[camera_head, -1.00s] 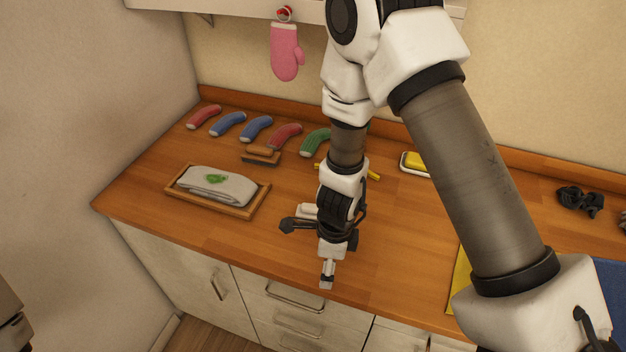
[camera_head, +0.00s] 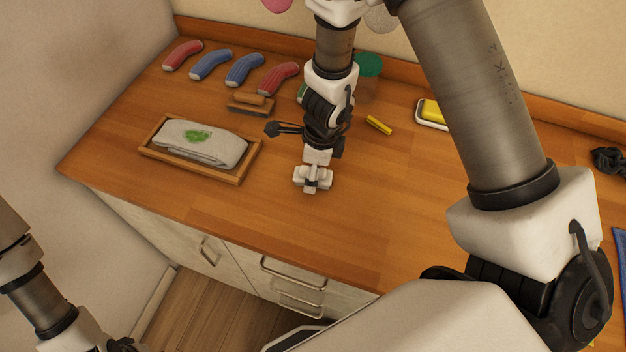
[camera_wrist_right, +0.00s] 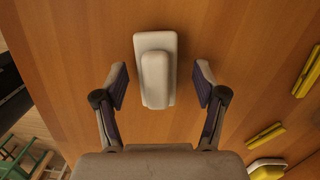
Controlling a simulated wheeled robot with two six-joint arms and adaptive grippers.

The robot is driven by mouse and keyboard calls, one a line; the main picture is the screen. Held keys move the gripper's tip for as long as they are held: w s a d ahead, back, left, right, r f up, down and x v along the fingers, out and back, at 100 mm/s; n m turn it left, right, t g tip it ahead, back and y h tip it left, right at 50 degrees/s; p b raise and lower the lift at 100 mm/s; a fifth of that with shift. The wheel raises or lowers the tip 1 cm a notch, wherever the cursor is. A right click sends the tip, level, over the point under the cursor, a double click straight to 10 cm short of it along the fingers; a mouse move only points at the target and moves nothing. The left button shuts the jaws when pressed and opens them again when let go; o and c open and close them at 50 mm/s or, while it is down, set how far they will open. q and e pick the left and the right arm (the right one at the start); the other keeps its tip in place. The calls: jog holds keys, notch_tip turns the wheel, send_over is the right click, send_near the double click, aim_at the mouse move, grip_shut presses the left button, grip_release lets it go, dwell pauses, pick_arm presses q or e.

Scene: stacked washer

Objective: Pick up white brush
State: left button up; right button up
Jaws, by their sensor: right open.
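The white brush (camera_wrist_right: 155,70) lies on the wooden counter. In the right wrist view it has a pale rectangular base with a narrower raised handle along it. My right gripper (camera_wrist_right: 160,80) is open, with one finger on each side of the brush and a gap between each finger and it. In the head view my right gripper (camera_head: 314,184) points down over the brush and partly hides it; white ends of the brush (camera_head: 299,177) show beside the gripper. My left arm enters at the lower left, but its gripper is not in view.
A wooden tray (camera_head: 240,174) with a folded cloth (camera_head: 205,143) sits left. A brown brush (camera_head: 250,103) and several curved coloured items lie behind. A yellow stick (camera_head: 379,125) and a dish with a yellow sponge (camera_head: 433,112) lie right. The counter in front is clear.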

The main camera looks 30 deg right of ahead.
jog(key=shift+w, duration=0.15)
jog(key=shift+s+a+r, duration=0.1)
jog(key=shift+s+r, duration=0.1)
jog(key=shift+s, duration=0.1)
jog(key=c, duration=0.5)
jog(key=shift+s, duration=0.1)
jog(key=c, duration=0.6)
jog(key=shift+c, duration=0.8)
jog(key=shift+r, duration=0.1)
notch_tip(320, 180, up, 10)
jog(key=p, duration=0.8)
jog(key=shift+w, duration=0.2)
